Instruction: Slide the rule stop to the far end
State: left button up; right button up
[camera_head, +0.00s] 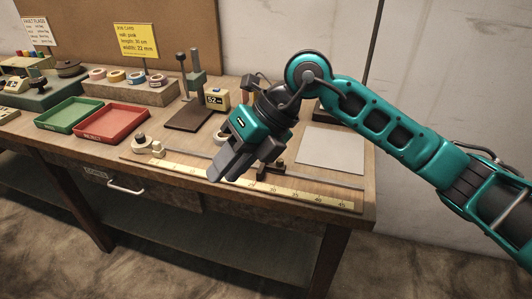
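The rule (305,197) is a long cream-yellow strip with numbers along the table's front edge. A thin metal rail runs behind it. A small dark block (271,170), which looks like the rule stop, sits at the rail right of the rule's middle. My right gripper (229,175), teal with dark grey fingers, points down over the rule just left of this block and hides part of rule and rail. A gap between gripper and block seems to show, but contact is unclear. The finger opening is not clear from this angle. My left gripper is out of view.
A tape roll (139,141) and a small cream block (158,148) stand at the rule's left end. Green (69,115) and red (112,124) trays, a dark stand (188,115) and a display box (216,98) are behind. A pale sheet (331,150) lies flat at right.

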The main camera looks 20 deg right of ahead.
jog(key=w+d+r+m+t+h, duration=0.1)
jog(key=w+d+r+t+h, duration=0.1)
jog(key=w+d+h, duration=0.3)
jog(key=w+d+r+m+t+h, duration=0.1)
jog(key=w+d+r+t+h, duration=0.1)
jog(key=d, duration=0.4)
jog(key=b, duration=0.2)
send_near(272, 168)
jog(key=w+f, duration=0.2)
jog(key=w+a+f, duration=0.1)
jog(key=w+f, duration=0.1)
jog(key=w, duration=0.1)
jog(key=shift+a+f, duration=0.15)
jog(key=shift+f, duration=0.2)
jog(key=shift+s, duration=0.1)
jog(key=shift+c, duration=0.3)
grip_shut()
